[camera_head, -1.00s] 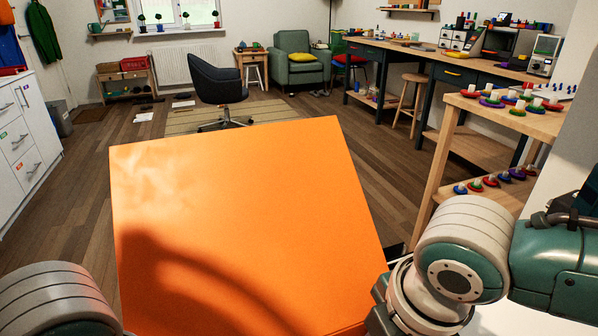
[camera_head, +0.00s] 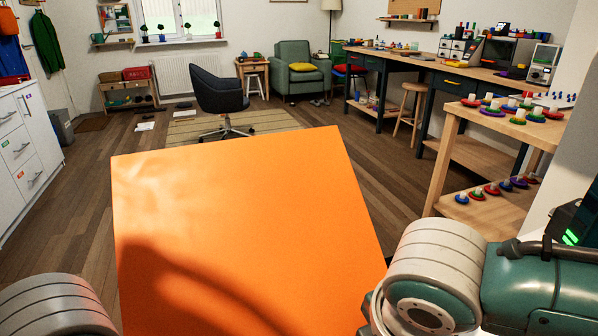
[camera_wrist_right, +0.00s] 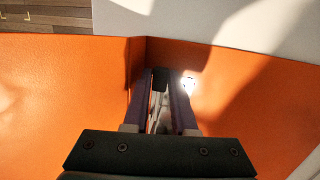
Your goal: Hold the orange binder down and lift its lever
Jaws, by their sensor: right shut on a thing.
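The orange binder (camera_head: 240,220) shows in the head view as a large, flat orange face filling the lower middle, with a shadow across its lower left. In the right wrist view, orange surface (camera_wrist_right: 60,90) spreads on both sides of a vertical fold. My right gripper (camera_wrist_right: 160,85) points at the binder beside this fold. Its fingers are shut on a narrow dark part, apparently the lever (camera_wrist_right: 159,80), mostly hidden between them. A bright glint sits just right of the fingertips. My left gripper is outside both views; only a left arm link shows at lower left.
A wooden shelf (camera_head: 449,160) with coloured pieces stands at the right, near my right arm. A dark office chair (camera_head: 218,92) stands on the rug behind the binder. White drawers (camera_head: 22,150) line the left. The wooden floor between is open.

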